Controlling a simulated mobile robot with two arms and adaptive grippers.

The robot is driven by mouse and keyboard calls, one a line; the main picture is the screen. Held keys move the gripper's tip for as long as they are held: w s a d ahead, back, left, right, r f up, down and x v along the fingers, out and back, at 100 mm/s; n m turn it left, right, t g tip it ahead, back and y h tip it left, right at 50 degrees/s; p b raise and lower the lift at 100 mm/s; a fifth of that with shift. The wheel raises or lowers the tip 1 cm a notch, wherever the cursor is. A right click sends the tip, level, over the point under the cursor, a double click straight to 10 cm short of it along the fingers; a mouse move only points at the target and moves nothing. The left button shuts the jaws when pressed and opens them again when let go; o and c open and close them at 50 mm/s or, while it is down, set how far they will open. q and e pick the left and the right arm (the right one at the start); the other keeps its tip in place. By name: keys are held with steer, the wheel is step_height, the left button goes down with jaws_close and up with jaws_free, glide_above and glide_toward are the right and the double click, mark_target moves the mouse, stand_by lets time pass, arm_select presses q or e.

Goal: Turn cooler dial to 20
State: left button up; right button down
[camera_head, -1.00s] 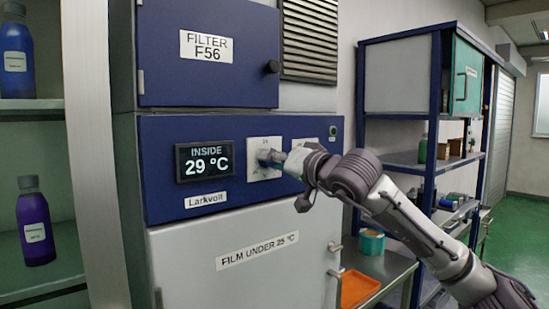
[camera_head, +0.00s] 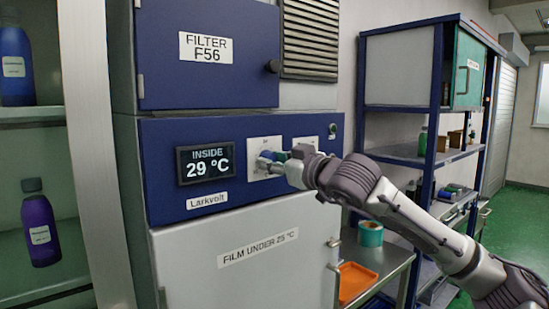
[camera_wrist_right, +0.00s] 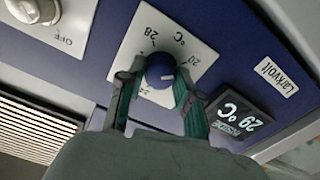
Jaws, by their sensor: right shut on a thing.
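The cooler dial is a round blue knob (camera_wrist_right: 160,68) on a white plate (camera_wrist_right: 185,42) marked 28, 20 and °C. A pale mark shows on the knob, but its exact reading is hard to tell. My right gripper (camera_wrist_right: 157,82) is shut on the knob, one finger on each side. In the head view my right gripper (camera_head: 270,160) partly hides the dial and its plate (camera_head: 258,146). The display (camera_head: 204,165) beside it reads INSIDE 29 °C. My left gripper is not in view.
A second white plate with a knob marked OFF (camera_wrist_right: 35,10) is close beside the dial. A glass-front cabinet with bottles (camera_head: 40,230) stands at the left. A blue shelf rack (camera_head: 437,110) and a bench with an orange tray (camera_head: 357,283) are at the right.

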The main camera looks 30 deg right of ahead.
steer(key=shift+f+n, duration=0.35)
steer(key=shift+n, duration=0.25)
steer(key=c, duration=1)
jaws_free()
steer(key=shift+o, duration=1.2)
steer(key=shift+r, duration=0.2)
steer(key=shift+s, duration=0.15)
steer(key=s, duration=1.1)
steer(key=shift+s+d, duration=0.35)
steer(key=shift+d, duration=0.1)
